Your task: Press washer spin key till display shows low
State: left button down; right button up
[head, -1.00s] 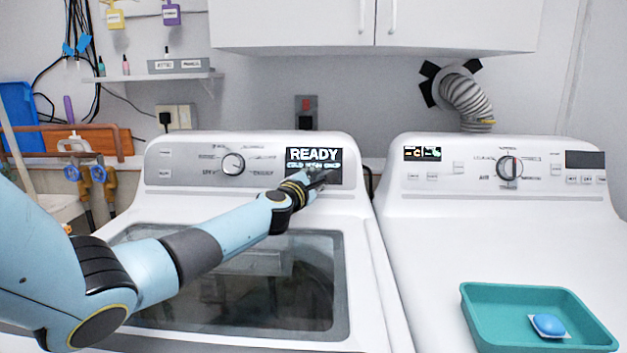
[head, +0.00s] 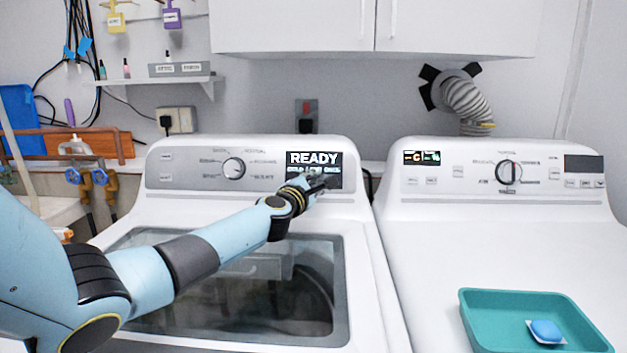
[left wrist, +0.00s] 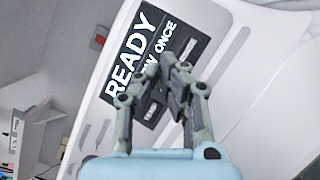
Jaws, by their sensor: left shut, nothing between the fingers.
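The left white washer has a black display (head: 314,162) at the right of its panel, which also shows in the left wrist view (left wrist: 128,75). Its top line reads READY. The smaller line below seems to read COLD LOW ONCE, partly covered by my fingers in the wrist view. Small dark keys (left wrist: 190,50) sit below the text. My left gripper (head: 322,182) is shut and empty at the display's lower edge. In the wrist view its fingertips (left wrist: 172,68) are over the key row; I cannot tell if they touch. My right gripper is not in view.
A round dial (head: 234,168) sits left of the display. A white dryer (head: 410,225) with its own panel stands to the right. A teal tray (head: 475,320) with a blue and white item (head: 546,331) is on the dryer. White cabinets (head: 300,25) hang above.

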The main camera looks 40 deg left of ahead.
pick_arm(q)
jog(key=shift+f, duration=0.1)
jog(key=s+d+p, duration=0.1)
jog(key=s+d+r+p, duration=0.1)
jog(key=s+d+p, duration=0.1)
jog(key=p, duration=0.1)
jog(key=shift+s+r, duration=0.3)
jog(key=shift+r, duration=0.05)
dwell(0.8)
